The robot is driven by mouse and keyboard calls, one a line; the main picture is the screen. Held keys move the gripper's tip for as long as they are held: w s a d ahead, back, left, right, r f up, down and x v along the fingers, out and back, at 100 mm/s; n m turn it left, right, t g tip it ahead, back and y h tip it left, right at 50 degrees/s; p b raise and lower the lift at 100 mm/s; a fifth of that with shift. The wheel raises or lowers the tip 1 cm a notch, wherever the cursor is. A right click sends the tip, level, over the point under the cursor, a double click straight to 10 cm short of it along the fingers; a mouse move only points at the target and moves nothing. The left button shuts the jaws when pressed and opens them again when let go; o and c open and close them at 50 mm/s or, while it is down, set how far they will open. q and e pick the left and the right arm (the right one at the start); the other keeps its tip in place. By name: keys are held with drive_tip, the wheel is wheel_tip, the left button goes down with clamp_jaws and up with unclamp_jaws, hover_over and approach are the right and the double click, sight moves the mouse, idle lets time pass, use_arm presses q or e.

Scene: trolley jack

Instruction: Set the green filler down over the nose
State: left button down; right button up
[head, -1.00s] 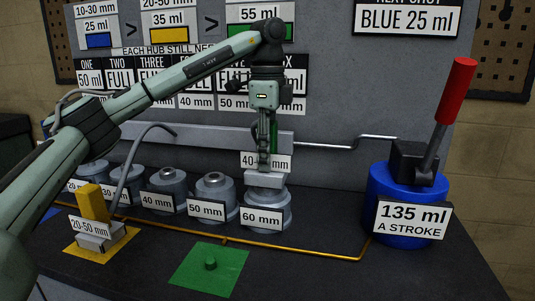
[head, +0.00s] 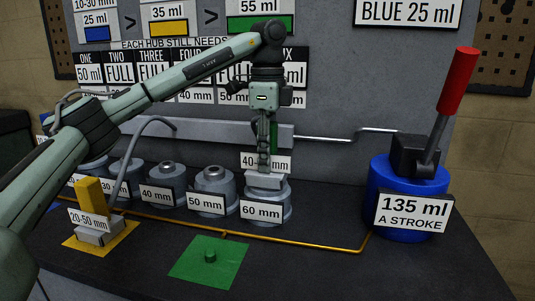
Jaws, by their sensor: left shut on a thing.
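My left gripper (head: 264,148) points down and is shut on the green filler, whose handle is mostly hidden by the fingers. The filler's partly covered label starts with "40", and its grey foot (head: 264,181) is at the top of the hub labelled 60 mm (head: 277,196). That hub's nose is hidden beneath the foot. I cannot tell whether the foot is fully seated or slightly above. My right gripper is not in view.
Hubs labelled 50 mm (head: 213,180) and 40 mm (head: 157,179) stand to the left. A yellow filler (head: 90,198) labelled 20-50 mm stands on a yellow pad. A blue pump (head: 385,180) with a red-handled lever (head: 457,80) stands right. An orange pipe (head: 310,246) crosses the bench.

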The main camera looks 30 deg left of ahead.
use_arm(q)
drive_tip(key=shift+f, duration=0.45)
drive_tip(key=c, duration=1.2)
unclamp_jaws()
drive_tip(key=shift+o, duration=0.7)
drive_tip(key=shift+f, duration=0.1)
wheel_tip(320, 180, up, 12)
drive_tip(key=shift+r, duration=0.1)
